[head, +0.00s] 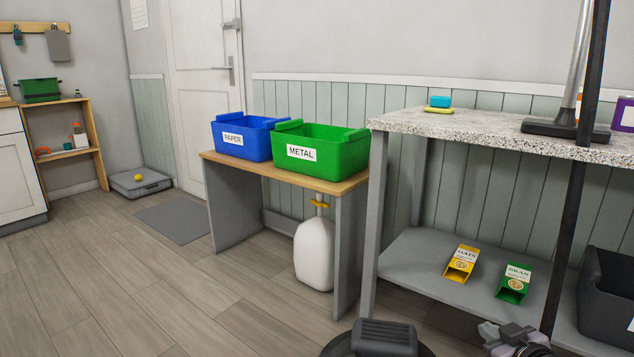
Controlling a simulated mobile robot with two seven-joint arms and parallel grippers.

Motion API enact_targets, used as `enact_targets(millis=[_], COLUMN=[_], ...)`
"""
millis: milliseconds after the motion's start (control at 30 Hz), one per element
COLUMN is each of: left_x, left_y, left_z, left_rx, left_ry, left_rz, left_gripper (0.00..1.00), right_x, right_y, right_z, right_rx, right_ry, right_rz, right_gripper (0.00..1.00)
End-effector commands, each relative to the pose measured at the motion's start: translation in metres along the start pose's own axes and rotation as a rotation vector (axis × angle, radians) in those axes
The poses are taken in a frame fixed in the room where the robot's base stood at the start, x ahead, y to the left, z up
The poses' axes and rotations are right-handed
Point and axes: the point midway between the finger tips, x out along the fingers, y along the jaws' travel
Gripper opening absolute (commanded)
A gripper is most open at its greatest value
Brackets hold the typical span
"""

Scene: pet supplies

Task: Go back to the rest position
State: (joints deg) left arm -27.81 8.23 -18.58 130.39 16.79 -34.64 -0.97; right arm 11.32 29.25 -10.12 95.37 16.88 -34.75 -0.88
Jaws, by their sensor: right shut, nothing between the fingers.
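My right gripper (512,338) shows at the bottom edge, right of centre, low in front of the grey lower shelf. It is shut and empty, and part of its arm is cut off by the frame edge. It touches none of the goods on the shelf. My left gripper is not in view.
A speckled counter (470,128) stands over a grey shelf (415,258) with a yellow OATS box (461,263), a green BRAN box (514,283) and a black bin (606,300). Blue PAPER (243,136) and green METAL (320,149) crates stand on a wooden-topped table. The left floor is largely clear.

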Motion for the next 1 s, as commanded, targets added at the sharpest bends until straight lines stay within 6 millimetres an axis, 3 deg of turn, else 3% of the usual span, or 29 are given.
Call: enact_targets(millis=[33, 200, 333, 500, 600, 667, 1000], left_x=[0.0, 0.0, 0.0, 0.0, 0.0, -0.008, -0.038], left_y=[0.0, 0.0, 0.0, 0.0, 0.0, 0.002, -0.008], left_z=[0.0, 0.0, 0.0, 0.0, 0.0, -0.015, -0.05], left_rx=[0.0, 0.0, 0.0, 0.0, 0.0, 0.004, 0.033], left_ry=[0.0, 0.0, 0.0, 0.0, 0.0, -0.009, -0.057], left_rz=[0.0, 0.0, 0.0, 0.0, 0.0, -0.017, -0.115], left_gripper=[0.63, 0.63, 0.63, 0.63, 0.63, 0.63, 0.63], right_x=[-0.011, -0.062, -0.11, -0.167, -0.198, -0.202, -0.221], right_y=[-0.041, -0.145, -0.205, -0.253, -0.268, -0.259, -0.225], right_z=[0.014, 0.038, 0.042, 0.032, 0.022, 0.008, -0.017], right_rx=[0.021, 0.113, 0.208, 0.34, 0.421, 0.407, 0.361], right_ry=[-0.005, -0.006, -0.002, 0.007, 0.013, 0.006, -0.055], right_rz=[-0.066, -0.238, -0.341, -0.428, -0.459, -0.442, -0.354], right_gripper=[0.0, 0.0, 0.0, 0.0, 0.0, 0.0, 0.0])
